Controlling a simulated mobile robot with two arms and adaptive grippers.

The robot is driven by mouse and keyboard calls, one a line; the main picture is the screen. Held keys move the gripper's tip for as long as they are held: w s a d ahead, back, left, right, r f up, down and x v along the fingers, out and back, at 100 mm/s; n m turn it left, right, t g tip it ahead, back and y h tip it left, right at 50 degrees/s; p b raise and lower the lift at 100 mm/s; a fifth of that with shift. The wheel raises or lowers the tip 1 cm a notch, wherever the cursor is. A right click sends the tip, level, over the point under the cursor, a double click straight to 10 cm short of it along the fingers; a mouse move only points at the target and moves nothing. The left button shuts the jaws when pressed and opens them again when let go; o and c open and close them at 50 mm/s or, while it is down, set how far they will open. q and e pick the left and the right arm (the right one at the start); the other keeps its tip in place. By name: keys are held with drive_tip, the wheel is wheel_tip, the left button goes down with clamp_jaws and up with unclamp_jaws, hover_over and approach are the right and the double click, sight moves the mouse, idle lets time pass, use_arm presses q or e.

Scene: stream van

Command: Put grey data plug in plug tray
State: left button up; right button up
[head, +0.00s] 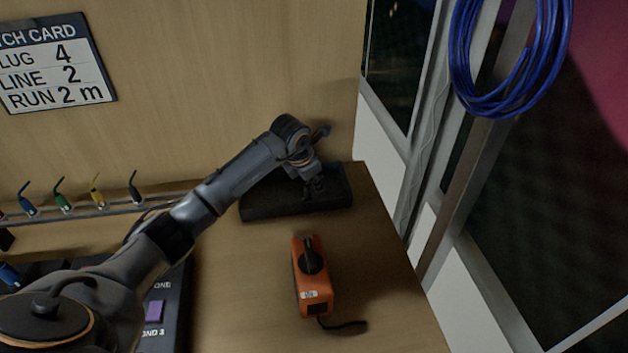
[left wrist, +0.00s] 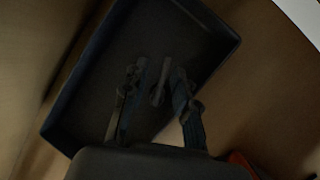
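The plug tray (head: 335,205) is a dark shallow box at the back right of the wooden worktop. My left gripper (head: 314,188) reaches down over it from the left. In the left wrist view the tray (left wrist: 205,35) lies under my left gripper (left wrist: 160,92), whose two fingers stand apart. A small grey plug-like piece (left wrist: 159,84) shows between the fingers, with gaps to both sides. It appears to be in the tray; the dim picture hides whether it touches the floor. My right gripper is not in view.
An orange tester (head: 311,280) with a black knob and strap lies in front of the tray. Several coloured plugs, including a yellow one (head: 97,198), stand in a rack (head: 100,215) at the left. A blue cable coil (head: 470,60) hangs at the right. The right front worktop is clear.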

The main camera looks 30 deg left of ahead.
use_arm(q)
drive_tip(key=shift+s+r, duration=0.1)
drive_tip(key=shift+r, duration=0.4)
drive_tip(key=b+v, duration=0.1)
drive_tip(key=v, duration=1)
drive_tip(key=shift+s+r, duration=0.1)
